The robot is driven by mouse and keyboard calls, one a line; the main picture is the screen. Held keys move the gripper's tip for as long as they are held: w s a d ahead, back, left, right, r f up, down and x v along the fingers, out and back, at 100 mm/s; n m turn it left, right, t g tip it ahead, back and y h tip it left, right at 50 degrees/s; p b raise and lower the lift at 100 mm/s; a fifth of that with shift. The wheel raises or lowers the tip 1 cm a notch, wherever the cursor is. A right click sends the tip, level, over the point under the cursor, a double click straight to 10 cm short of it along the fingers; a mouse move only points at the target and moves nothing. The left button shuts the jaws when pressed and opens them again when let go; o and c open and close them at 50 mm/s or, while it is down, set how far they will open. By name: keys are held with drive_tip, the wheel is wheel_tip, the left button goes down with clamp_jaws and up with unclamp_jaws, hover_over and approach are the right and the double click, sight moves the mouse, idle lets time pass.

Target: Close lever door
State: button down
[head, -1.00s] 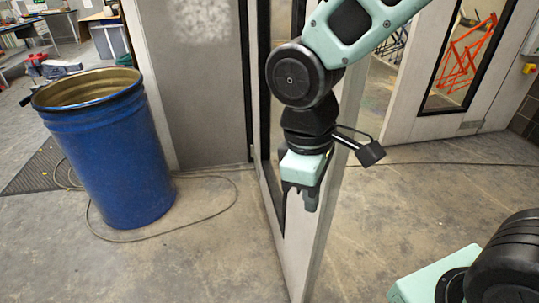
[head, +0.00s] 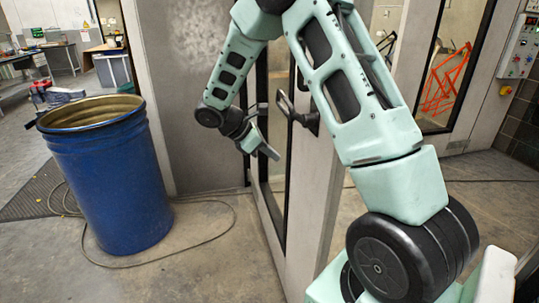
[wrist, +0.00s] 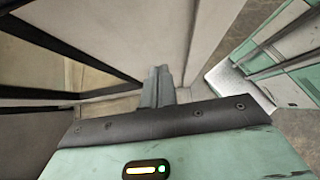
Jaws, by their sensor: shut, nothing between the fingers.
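The pale door (head: 305,205) stands swung open in the middle of the head view, with a dark-framed glass pane. A black lever handle (head: 302,118) seems to stick out near its upper edge, partly behind my arm. My gripper (head: 268,150) is at the left of the door edge, in front of the glass side, with its fingers pointing down and right. In the wrist view the fingers (wrist: 158,88) are together and empty, with a pale panel close beyond them. I cannot tell whether they touch the door. My arm hides the door's upper part.
A blue drum (head: 110,175) stands on the floor left of the door, with a cable (head: 215,215) looping beside it. Another pale door frame with a window and an orange rack (head: 445,80) are at the right.

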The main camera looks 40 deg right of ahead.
sight(310, 171)
drive_tip(key=shift+s+d+f+p, duration=0.5)
drive_tip(key=shift+s+d+f, duration=0.35)
drive_tip(key=shift+d, duration=0.5)
drive_tip(key=shift+s+d+f+p, duration=0.45)
drive_tip(key=shift+s+d+f, duration=0.45)
drive_tip(key=shift+d, duration=0.45)
drive_tip(key=shift+s+d+f+p, duration=0.5)
drive_tip(key=shift+s+d+f, duration=0.35)
drive_tip(key=shift+d, duration=0.5)
drive_tip(key=shift+w+d+f, duration=0.1)
